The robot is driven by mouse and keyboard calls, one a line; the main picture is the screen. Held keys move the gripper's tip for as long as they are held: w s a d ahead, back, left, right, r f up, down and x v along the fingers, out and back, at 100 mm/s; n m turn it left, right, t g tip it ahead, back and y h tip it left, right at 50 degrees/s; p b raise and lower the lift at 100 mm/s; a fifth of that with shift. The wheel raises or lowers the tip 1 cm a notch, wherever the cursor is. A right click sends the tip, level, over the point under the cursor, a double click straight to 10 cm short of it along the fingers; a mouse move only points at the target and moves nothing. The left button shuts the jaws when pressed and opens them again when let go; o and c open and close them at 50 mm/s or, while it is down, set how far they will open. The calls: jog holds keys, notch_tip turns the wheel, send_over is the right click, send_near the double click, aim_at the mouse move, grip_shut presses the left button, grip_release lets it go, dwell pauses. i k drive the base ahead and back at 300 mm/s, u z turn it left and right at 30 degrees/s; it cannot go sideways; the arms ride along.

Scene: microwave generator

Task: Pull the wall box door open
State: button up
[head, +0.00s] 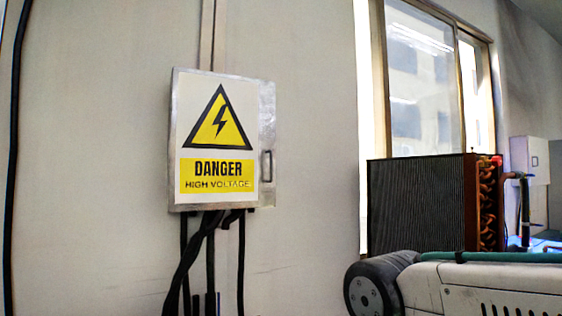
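The wall box (176,140) is a grey metal box mounted on the pale wall in the head view, left of centre. Its door (266,115) faces me and looks shut. The door carries a white sign with a yellow warning triangle (219,120) and the words "DANGER HIGH VOLTAGE". A small handle (267,165) sits on the door's right side. My gripper is not in view, so its state and its distance from the handle do not show.
Black cables (211,262) hang below the box, and a conduit runs up above it. A dark finned radiator unit (420,205) stands at the right, below a window (425,75). A white machine body with a dark round end (372,287) fills the lower right.

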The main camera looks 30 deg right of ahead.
aim_at(222, 143)
jog(key=u, duration=0.4)
jog(key=i, duration=1)
jog(key=z, duration=0.45)
